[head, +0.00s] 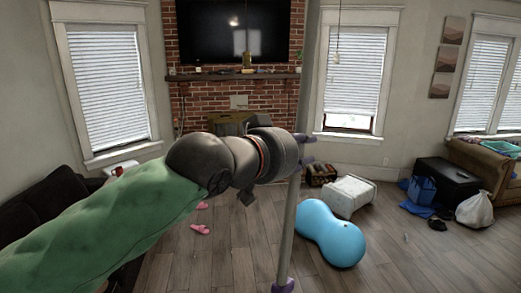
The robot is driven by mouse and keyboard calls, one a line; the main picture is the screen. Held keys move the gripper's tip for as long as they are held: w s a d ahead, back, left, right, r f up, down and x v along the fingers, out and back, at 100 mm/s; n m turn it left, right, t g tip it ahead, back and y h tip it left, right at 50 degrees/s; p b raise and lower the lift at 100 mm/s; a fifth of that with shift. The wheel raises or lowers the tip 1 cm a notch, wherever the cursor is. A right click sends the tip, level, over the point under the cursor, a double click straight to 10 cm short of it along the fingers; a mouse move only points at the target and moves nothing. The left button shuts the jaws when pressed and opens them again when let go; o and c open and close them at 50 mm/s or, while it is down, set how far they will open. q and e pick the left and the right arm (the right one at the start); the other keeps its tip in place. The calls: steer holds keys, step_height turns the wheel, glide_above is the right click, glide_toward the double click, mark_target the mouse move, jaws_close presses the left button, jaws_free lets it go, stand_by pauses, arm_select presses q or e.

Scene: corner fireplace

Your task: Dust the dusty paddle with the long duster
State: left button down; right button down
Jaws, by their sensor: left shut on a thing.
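My left gripper (303,158) is in the middle of the head view, at the end of my arm from the left. It is shut on a long thin grey pole, which I take to be the long duster (289,225). The pole stands nearly upright, leaning slightly. Its upper end runs out of the top of the picture. A purple part (283,286) shows at its lower end, at the bottom edge. I cannot make out the dusty paddle. My right gripper is not in view.
A blue peanut-shaped ball (330,235) and a white box-like piece (349,197) are on the wood floor right of the pole. A white bag (474,210) and black chest (447,182) stand further right. The brick fireplace (236,101) is behind. Pink slippers (200,229) lie left.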

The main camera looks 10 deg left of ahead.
arm_select(q)
steer(key=shift+w+d+r, duration=0.1)
steer(key=shift+r, duration=0.1)
step_height(320, 180, up, 11)
steer(key=p, duration=1)
steer(key=shift+f+p, duration=0.15)
steer(key=shift+p, duration=0.15)
steer(key=shift+r+p, duration=0.85)
steer(key=shift+r, duration=0.3)
stand_by(0.4)
